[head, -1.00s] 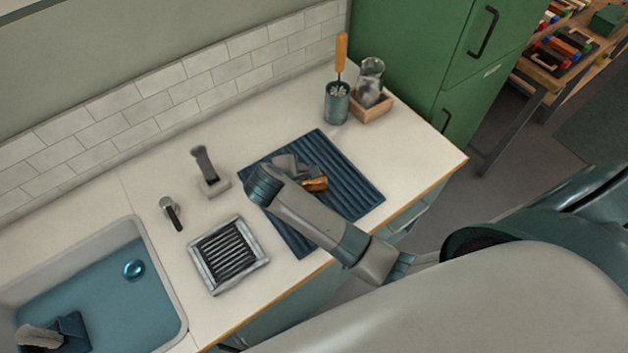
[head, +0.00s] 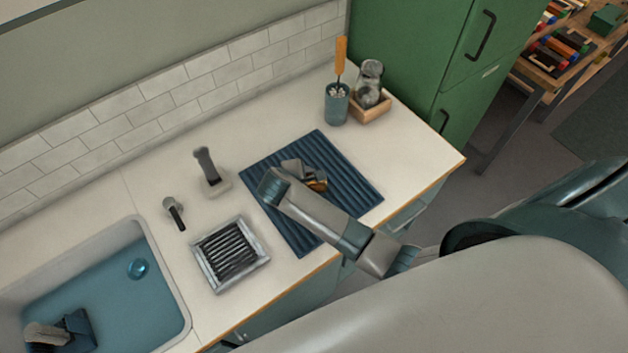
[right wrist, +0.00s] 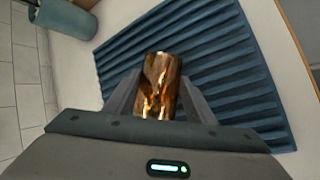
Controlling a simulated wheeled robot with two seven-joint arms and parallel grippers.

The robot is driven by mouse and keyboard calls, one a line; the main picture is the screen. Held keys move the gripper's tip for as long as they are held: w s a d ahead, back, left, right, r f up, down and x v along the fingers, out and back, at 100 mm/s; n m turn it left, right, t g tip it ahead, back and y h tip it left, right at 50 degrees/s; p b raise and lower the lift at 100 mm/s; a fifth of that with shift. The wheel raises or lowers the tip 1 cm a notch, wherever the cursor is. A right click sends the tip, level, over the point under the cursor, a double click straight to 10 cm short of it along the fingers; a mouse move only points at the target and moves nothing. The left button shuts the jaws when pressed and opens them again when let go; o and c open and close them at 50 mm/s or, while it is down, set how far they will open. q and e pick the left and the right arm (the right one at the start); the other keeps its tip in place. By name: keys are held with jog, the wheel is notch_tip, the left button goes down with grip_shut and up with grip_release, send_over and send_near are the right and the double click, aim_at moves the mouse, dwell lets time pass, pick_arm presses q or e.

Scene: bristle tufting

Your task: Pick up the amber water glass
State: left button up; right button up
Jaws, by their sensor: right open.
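The amber water glass (right wrist: 159,86) lies between the two fingers of my right gripper (right wrist: 157,97) in the right wrist view, with a gap visible beside it. In the head view the amber glass (head: 319,181) shows only in part, beside my right gripper (head: 306,176), over the blue ribbed mat (head: 345,195). My right wrist and fingers hide the rest of it. The right gripper is open around the glass. I cannot tell whether a finger touches it.
A teal cup (head: 336,104) with an orange-handled brush and a wooden box (head: 371,107) with a clear jar stand at the back right. A slatted rack (head: 231,254) lies left of the mat. The blue sink (head: 90,290) is at the left. Counter right of the mat is clear.

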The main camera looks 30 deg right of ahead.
jog(key=shift+f, duration=0.1)
dwell(0.4)
jog(key=c, duration=0.9)
jog(key=shift+w, duration=0.1)
